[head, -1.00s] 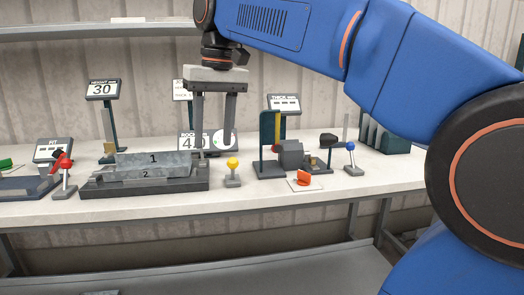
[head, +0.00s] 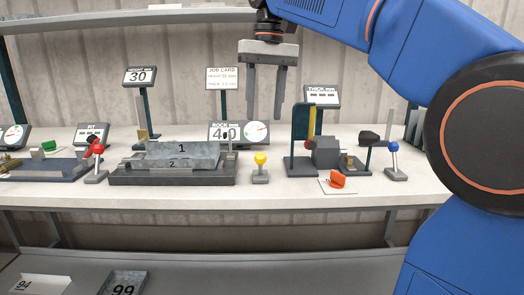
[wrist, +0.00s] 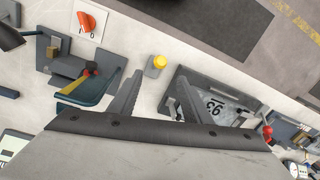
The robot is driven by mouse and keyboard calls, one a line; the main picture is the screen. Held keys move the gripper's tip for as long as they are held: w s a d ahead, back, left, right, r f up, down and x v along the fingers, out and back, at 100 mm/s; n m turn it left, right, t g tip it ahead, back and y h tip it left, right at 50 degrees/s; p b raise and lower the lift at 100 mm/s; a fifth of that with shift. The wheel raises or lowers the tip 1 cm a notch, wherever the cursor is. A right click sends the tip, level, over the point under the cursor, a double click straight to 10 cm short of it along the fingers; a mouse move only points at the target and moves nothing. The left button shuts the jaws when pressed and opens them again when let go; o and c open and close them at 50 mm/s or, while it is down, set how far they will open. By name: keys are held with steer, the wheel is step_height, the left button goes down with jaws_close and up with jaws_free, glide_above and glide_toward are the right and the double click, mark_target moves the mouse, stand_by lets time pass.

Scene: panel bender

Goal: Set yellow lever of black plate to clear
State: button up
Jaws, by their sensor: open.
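The yellow lever (head: 260,160) is a short stalk with a yellow ball on a small grey base. It stands on the bench just right of the black plate (head: 172,180), which bears grey metal pieces marked 1 and 2. My gripper (head: 264,116) is open and empty, pointing down, apart from the lever and higher in the head view. In the wrist view the lever's yellow ball (wrist: 159,62) shows just beyond the gap between my fingertips (wrist: 158,76). The plate (wrist: 180,84) lies to the right there. I see no clear mark by the lever.
A red lever (head: 96,150) stands left of the plate. Right of the yellow lever are a dark green post fixture (head: 302,140), an orange knob (head: 337,180) on a white card and a blue lever (head: 394,150). Display signs (head: 140,77) stand behind. The bench front is clear.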

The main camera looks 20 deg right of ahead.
mark_target(260, 165)
steer(key=f, duration=0.7)
steer(key=a+f, duration=0.1)
steer(key=f, duration=0.3)
steer(key=shift+f, duration=0.15)
jaws_close()
